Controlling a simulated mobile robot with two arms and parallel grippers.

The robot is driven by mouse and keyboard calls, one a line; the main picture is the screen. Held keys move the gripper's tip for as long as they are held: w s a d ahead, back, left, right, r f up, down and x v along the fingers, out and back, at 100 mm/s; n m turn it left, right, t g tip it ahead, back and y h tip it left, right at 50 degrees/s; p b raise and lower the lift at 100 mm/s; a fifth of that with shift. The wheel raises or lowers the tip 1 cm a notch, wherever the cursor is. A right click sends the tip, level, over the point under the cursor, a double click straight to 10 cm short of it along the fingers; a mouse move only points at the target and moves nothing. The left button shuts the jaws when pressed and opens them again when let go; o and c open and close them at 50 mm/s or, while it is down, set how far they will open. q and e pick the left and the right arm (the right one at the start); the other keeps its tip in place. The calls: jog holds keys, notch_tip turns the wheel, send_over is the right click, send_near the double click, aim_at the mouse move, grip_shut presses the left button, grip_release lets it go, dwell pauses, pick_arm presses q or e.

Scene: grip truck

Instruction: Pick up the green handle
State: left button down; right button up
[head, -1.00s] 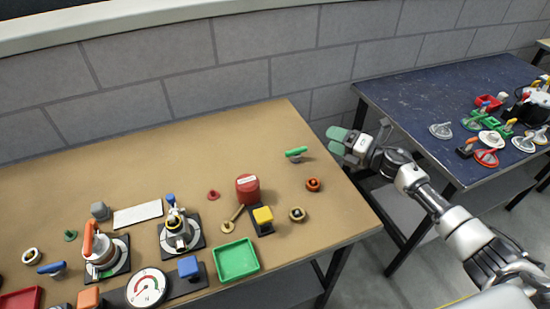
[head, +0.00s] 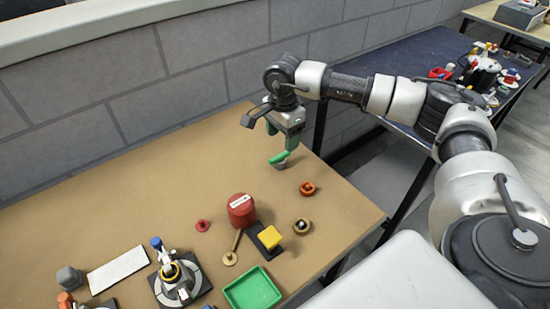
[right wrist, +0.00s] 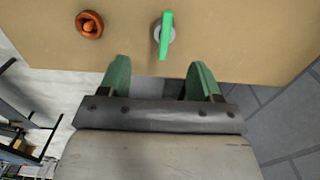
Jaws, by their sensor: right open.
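The green handle (head: 279,158) stands on a small grey base near the far right part of the brown table (head: 130,205). My right gripper (head: 282,136) is above and just behind it in the head view, with green fingers pointing down. In the right wrist view the gripper (right wrist: 159,70) is open and empty. The green handle (right wrist: 166,36) lies ahead of the gap between its fingers there, apart from both. My left gripper is not in view.
An orange-red knob (head: 307,188) is close to the handle; it also shows in the right wrist view (right wrist: 89,25). A blue table (head: 400,58) is behind my arm.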

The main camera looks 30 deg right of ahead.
aim_at(280, 155)
jog(key=f, duration=0.8)
jog(key=shift+w+a+p, duration=0.15)
jog(key=shift+w+p, duration=0.2)
jog(key=shift+p, duration=0.05)
jog(key=c, duration=1.1)
jog(key=shift+o, duration=0.2)
jog(key=shift+r, duration=0.1)
